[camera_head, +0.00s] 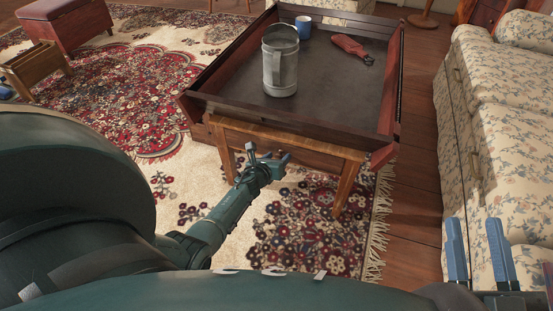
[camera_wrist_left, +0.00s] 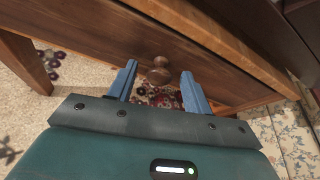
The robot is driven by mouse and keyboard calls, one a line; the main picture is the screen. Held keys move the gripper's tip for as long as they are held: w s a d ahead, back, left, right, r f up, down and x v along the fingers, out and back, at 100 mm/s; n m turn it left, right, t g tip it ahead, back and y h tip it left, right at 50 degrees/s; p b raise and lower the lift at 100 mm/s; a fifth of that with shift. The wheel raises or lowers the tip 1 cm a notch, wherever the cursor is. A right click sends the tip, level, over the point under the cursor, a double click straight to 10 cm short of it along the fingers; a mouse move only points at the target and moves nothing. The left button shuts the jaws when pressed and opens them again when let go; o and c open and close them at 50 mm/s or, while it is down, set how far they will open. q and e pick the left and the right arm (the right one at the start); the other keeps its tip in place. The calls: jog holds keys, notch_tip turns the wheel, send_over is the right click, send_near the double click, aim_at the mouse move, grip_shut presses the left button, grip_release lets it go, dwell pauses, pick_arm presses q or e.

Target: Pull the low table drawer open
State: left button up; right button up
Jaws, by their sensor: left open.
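The low table (camera_head: 347,181) is a wooden one with a dark tray-like top and stands on the rug. In the left wrist view, its brown drawer front (camera_wrist_left: 100,42) crosses the picture, with a round wooden knob (camera_wrist_left: 158,70). I see no clear gap around the drawer. My left gripper (camera_head: 267,160) is at the table's front, below the top edge. In the left wrist view its blue fingers (camera_wrist_left: 160,77) are open, with the knob between their tips and not gripped. My right gripper (camera_head: 477,240) is open and empty at the lower right, beside the sofa.
A metal pitcher (camera_head: 280,65), a blue mug (camera_head: 303,27) and a red-brown object (camera_head: 350,46) stand or lie on the tabletop. A floral sofa (camera_head: 510,120) is at the right. A patterned rug (camera_head: 110,95) covers the floor, with a bare wood strip (camera_head: 412,205) before the sofa.

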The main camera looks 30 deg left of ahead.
pick_arm(q)
jog(key=shift+c, duration=0.5)
grip_shut()
pick_arm(e)
jog(key=shift+f, duration=0.15)
pick_arm(q)
jog(key=shift+s, duration=0.1)
